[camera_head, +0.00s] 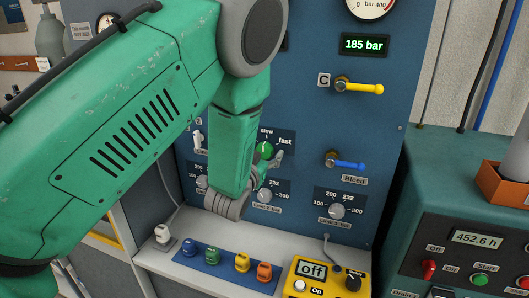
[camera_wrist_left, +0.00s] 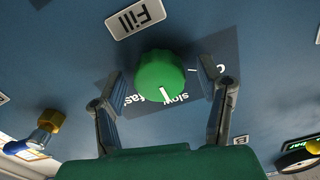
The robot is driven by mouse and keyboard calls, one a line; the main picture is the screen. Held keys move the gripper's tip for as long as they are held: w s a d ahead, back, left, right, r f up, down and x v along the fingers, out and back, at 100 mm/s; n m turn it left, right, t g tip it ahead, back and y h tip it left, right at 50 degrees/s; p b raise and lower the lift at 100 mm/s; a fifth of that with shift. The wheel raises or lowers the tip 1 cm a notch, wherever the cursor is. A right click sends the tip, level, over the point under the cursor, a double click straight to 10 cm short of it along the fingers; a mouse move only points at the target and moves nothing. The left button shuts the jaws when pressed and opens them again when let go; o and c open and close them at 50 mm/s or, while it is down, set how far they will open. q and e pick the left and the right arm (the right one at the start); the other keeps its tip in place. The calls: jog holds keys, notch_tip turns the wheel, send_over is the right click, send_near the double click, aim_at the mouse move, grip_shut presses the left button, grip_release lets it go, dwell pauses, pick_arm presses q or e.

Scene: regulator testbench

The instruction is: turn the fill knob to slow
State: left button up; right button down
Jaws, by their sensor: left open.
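The green fill knob (camera_head: 265,150) is on the blue panel, partly hidden by my left arm in the head view. In the left wrist view the knob (camera_wrist_left: 158,78) sits between the two fingers of my left gripper (camera_wrist_left: 161,82), with a visible gap on each side. Its white pointer line aims toward the printed labels, around the space between "slow" and "fast", which appear upside down there. A "Fill" plate (camera_wrist_left: 135,18) is beside the knob. My left gripper (camera_head: 272,163) is open at the panel. My right gripper is not in view.
A yellow valve handle (camera_head: 360,87) and a blue bleed handle (camera_head: 346,163) stick out to the right. Limit knobs (camera_head: 337,211) lie below. Several coloured plugs and a yellow meter (camera_head: 318,277) stand on the ledge. A teal machine (camera_head: 465,215) is at far right.

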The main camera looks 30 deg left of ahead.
pick_arm(q)
jog(key=shift+s+d+f, duration=0.1)
jog(key=shift+s, duration=0.35)
jog(key=v, duration=1.1)
jog(key=shift+d, duration=0.1)
jog(key=s+f+g, duration=0.3)
jog(key=f, duration=0.3)
jog(key=s+f+g+h, duration=0.1)
jog(key=s+f+g, duration=0.1)
jog(key=f, duration=0.5)
jog(key=s+d+f+g, duration=0.1)
jog(key=s+f+g, duration=0.2)
jog(key=f, duration=0.4)
jog(key=shift+s+g+h, duration=0.3)
jog(key=shift+s, duration=0.5)
jog(key=s+d+f+g+h, duration=0.1)
jog(key=s+d+f+g, duration=0.1)
jog(key=s+f+g, duration=0.6)
jog(key=s+d+f+g+h, duration=0.1)
jog(key=s+d+f+h, duration=0.15)
jog(key=s, duration=1.05)
notch_tip(320, 180, down, 8)
jog(key=w+m+y+b, duration=0.1)
jog(key=w+b, duration=0.1)
jog(key=b, duration=0.5)
jog(key=shift+w+d+t+b, duration=0.3)
jog(key=shift+w+d+b, duration=0.05)
jog(key=shift+d, duration=0.15)
